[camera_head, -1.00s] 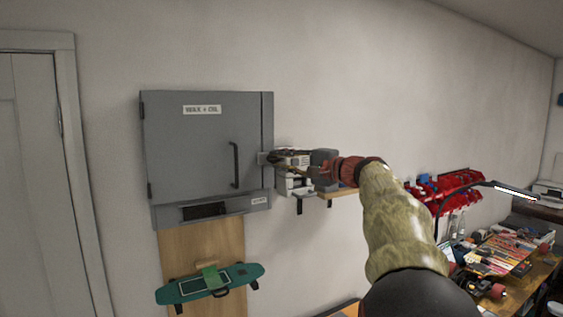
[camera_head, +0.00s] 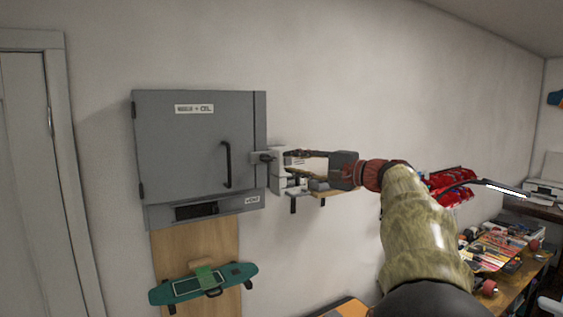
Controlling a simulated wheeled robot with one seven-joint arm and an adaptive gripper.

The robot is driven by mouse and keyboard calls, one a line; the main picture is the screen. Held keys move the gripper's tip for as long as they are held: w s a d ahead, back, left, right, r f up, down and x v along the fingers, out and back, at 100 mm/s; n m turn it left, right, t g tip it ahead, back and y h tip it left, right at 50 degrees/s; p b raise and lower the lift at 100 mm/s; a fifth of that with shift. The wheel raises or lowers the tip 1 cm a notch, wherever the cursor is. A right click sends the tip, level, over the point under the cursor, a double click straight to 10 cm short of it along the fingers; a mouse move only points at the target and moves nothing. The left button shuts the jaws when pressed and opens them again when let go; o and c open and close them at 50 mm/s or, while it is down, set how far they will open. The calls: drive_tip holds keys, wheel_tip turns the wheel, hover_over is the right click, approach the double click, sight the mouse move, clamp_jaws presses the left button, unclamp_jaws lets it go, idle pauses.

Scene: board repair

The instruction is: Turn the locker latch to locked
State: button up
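The grey locker (camera_head: 185,150) hangs on the wall at the left, its door shut, with a dark vertical handle (camera_head: 227,164). The latch (camera_head: 265,157) is a small grey plate with a dark knob at the door's right edge. The knob looks roughly horizontal, but it is too small to read its setting.
A small shelf (camera_head: 325,194) with a white device (camera_head: 280,172) is on the wall just behind and below my gripper. A teal skateboard (camera_head: 240,276) hangs below the locker. A cluttered workbench (camera_head: 515,270) and red bins (camera_head: 455,185) are at the right.

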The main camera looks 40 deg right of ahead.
drive_tip(key=shift+s+d, duration=0.2)
drive_tip(key=shift+s, duration=0.95)
drive_tip(key=shift+s+d, duration=0.15)
drive_tip(key=shift+s, duration=1)
drive_tip(key=shift+d, duration=0.1)
